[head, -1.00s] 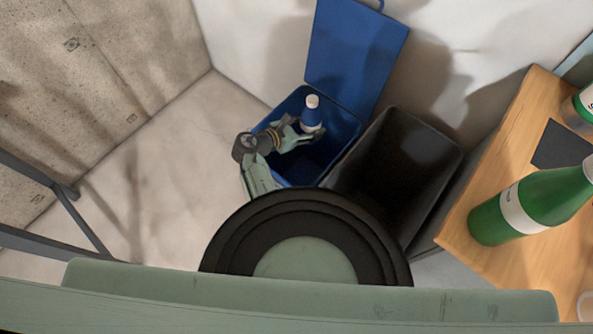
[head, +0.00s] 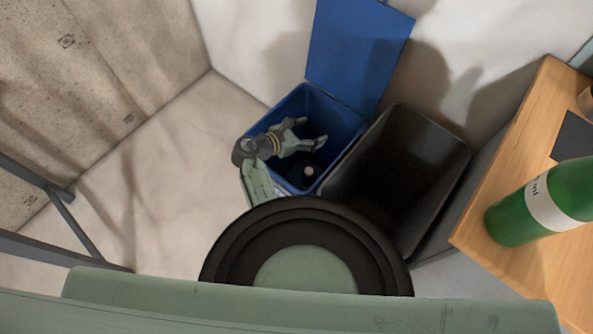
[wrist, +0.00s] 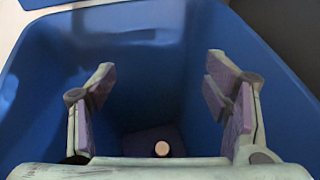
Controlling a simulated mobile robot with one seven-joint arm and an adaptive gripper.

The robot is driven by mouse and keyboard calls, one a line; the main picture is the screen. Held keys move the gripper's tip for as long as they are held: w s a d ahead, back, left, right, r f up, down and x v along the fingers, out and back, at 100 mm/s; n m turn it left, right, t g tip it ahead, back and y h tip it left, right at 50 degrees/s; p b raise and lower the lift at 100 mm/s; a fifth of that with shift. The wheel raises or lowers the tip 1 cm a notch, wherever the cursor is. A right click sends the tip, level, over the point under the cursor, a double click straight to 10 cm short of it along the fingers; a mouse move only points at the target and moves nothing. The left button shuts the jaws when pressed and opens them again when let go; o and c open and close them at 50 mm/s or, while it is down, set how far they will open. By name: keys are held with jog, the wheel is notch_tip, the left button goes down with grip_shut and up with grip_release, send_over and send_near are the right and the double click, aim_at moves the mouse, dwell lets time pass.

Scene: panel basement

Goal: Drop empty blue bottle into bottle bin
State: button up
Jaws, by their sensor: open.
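The blue bottle (head: 309,171) is down inside the blue bin (head: 345,133), at its bottom. Only its pale cap shows clearly in the head view. The cap also shows in the wrist view (wrist: 162,148), low between my fingers, with the body hidden in shadow. My gripper (head: 312,133) is open and empty over the mouth of the blue bin. In the wrist view my gripper (wrist: 166,90) has its fingers wide apart, inside the bin's walls (wrist: 40,75). The bin's blue lid (head: 358,52) stands open at the back.
An open black bin (head: 440,150) stands right beside the blue bin. A wooden table (head: 475,240) at the right holds a green bottle (head: 515,222). Dark bars (head: 65,215) stand at the left. The floor (head: 175,150) left of the bins is clear.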

dwell(0.3)
jog(key=v, duration=1.2)
jog(key=shift+w+a, duration=0.1)
